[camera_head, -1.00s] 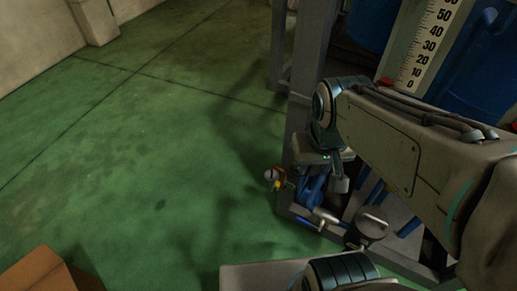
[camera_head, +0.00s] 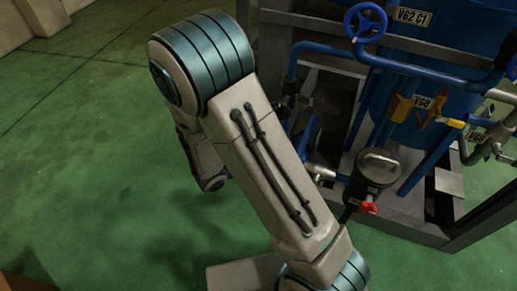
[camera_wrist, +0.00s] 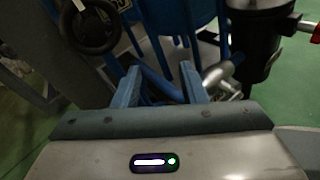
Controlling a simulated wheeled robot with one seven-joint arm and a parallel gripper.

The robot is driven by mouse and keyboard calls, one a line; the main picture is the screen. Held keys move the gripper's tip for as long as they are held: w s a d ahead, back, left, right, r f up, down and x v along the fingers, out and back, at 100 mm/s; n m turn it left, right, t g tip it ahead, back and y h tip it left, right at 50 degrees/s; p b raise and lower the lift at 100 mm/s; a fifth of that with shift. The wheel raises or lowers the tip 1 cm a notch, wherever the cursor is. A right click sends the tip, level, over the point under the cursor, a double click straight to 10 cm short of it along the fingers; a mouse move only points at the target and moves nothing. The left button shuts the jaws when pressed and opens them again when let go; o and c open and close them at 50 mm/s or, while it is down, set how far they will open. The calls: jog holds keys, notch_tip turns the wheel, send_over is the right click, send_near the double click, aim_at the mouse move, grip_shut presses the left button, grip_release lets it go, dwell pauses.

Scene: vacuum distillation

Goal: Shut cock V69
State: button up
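No V69 label can be read in either view, so I cannot tell which cock it is. A yellow-handled cock stands by the V68 label (camera_head: 422,102) on the blue tank, with another yellow handle (camera_head: 450,122) to its right. A small red handle (camera_head: 368,207) sits low on the dark lidded pot (camera_head: 372,180). My gripper (camera_wrist: 158,82) is open in the wrist view, its two blue fingers apart with nothing clearly held between them. Blue pipes and a silver pipe lie beyond the fingers. In the head view my arm hides the gripper.
A blue handwheel (camera_head: 365,22) by the V62 C1 label and blue pipes crowd the metal frame. A dark handwheel (camera_wrist: 92,28) is close at upper left in the wrist view. The green floor (camera_head: 90,150) on the left is mostly clear.

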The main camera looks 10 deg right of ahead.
jog(key=w+a+f+n+t+y+b, duration=0.25)
jog(key=a+f+n+t, duration=0.2)
jog(key=f, duration=0.25)
jog(key=w+a+f+n+t+y+b, duration=0.25)
jog(key=a+f+n+t, duration=0.2)
jog(key=f, duration=0.25)
jog(key=shift+n+g+h, duration=0.3)
jog(key=shift+h, duration=0.1)
jog(key=b+x, duration=0.4)
jog(key=x, duration=0.9)
jog(key=shift+w+d+r, duration=0.1)
jog(key=shift+d, duration=0.05)
grip_shut()
